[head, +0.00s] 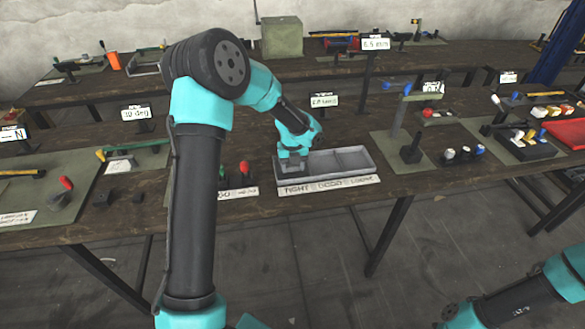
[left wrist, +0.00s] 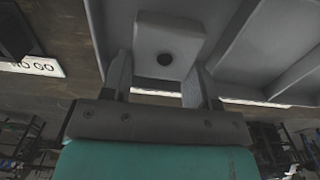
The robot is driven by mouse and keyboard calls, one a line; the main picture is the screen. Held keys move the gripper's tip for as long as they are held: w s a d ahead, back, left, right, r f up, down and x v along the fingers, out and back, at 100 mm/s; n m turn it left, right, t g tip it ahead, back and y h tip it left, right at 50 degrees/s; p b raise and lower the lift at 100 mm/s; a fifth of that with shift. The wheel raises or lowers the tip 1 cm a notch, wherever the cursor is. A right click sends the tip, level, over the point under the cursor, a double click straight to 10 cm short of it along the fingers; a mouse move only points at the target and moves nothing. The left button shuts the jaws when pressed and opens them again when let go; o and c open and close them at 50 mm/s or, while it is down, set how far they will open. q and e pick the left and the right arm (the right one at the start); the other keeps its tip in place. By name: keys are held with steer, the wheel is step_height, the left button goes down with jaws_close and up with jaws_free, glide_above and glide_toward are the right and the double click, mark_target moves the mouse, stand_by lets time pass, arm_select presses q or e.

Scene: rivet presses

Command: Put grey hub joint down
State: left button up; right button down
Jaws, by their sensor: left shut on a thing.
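The grey hub joint (left wrist: 168,34), a blocky grey piece with a dark round hole, is between the two fingers of my left gripper (left wrist: 163,85) in the left wrist view. The gripper is shut on it. In the head view my left gripper (head: 292,163) points down at the left, TIGHT compartment of a grey three-part tray (head: 345,150). The tray walls also show in the left wrist view (left wrist: 232,38). I cannot tell whether the joint touches the tray floor. My right gripper is not in view.
A label strip (head: 328,185) reading TIGHT, GOOD, LOOSE runs along the tray's front. Left of it stand a green and a red-handled gauge (head: 244,174) by a NO GO label (left wrist: 34,66). A dark upright post (head: 411,150) stands on a mat to the right.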

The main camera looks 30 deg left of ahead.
mark_target(293, 167)
arm_select(q)
steer(key=shift+f, duration=0.6)
steer(key=shift+f, duration=0.1)
steer(key=o, duration=1)
step_height(293, 167, up, 12)
steer(key=shift+d, duration=0.1)
stand_by(0.4)
